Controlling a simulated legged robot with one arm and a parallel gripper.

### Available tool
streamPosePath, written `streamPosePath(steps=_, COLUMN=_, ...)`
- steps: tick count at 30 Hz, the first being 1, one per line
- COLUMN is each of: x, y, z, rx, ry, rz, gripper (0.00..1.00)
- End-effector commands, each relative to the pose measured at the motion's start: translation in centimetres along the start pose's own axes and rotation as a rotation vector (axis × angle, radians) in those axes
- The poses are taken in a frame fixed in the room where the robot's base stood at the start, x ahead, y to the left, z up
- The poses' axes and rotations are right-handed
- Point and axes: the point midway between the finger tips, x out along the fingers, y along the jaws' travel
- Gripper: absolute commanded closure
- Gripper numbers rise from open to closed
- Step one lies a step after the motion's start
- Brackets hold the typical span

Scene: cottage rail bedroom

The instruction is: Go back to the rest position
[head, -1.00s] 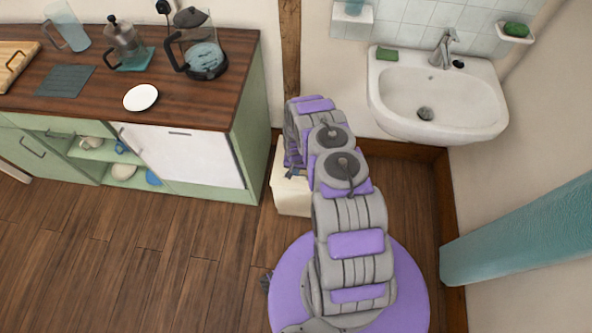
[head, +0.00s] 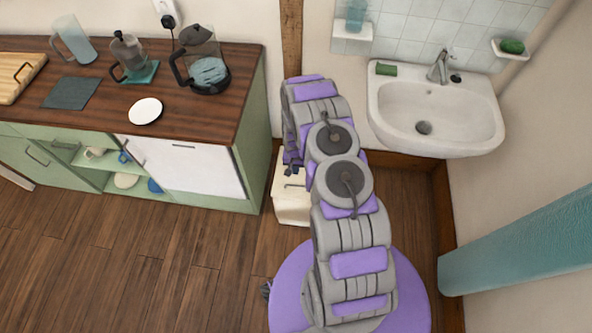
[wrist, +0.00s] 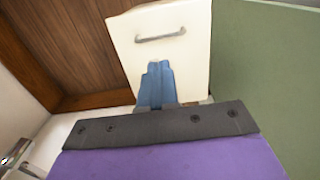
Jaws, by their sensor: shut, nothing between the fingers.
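My gripper (wrist: 157,82) shows in the wrist view with its blue fingers together and nothing between them. It points toward a small cream-white cabinet or box with a grey handle (wrist: 170,22). In the head view, my gripper (head: 292,162) is a small dark purple shape, partly hidden by my arm. It hangs over the same white box (head: 291,208), beside the green counter's end. My grey and purple arm is bent upward from my round purple base.
A green counter (head: 255,150) with a wooden top stands left, holding a coffee maker (head: 205,72), a white saucer (head: 145,111) and a French press (head: 128,57). A sink (head: 435,105) is at right. A teal cylinder (head: 520,245) juts in from the right. Wooden floor at left is clear.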

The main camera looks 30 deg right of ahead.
Motion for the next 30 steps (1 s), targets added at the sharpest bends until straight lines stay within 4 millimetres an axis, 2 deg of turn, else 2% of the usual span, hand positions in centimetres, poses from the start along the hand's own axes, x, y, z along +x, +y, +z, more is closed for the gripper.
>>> streamPosePath(steps=10, x=-0.6, y=0.0, z=0.2, rx=-0.001, ry=-0.001, rz=0.0, gripper=1.0)
streamPosePath(steps=14, x=-2.2, y=-0.3, z=0.1, rx=-0.014, ry=-0.001, rz=0.002, gripper=1.0)
streamPosePath(steps=17, x=-5.1, y=-0.8, z=-0.1, rx=-0.035, ry=0.0, rz=0.005, gripper=1.0)
streamPosePath(steps=22, x=-11.4, y=-1.6, z=0.2, rx=-0.081, ry=-0.007, rz=0.013, gripper=1.0)
streamPosePath(steps=30, x=-20.8, y=-2.2, z=2.6, rx=-0.153, ry=-0.024, rz=0.024, gripper=1.0)
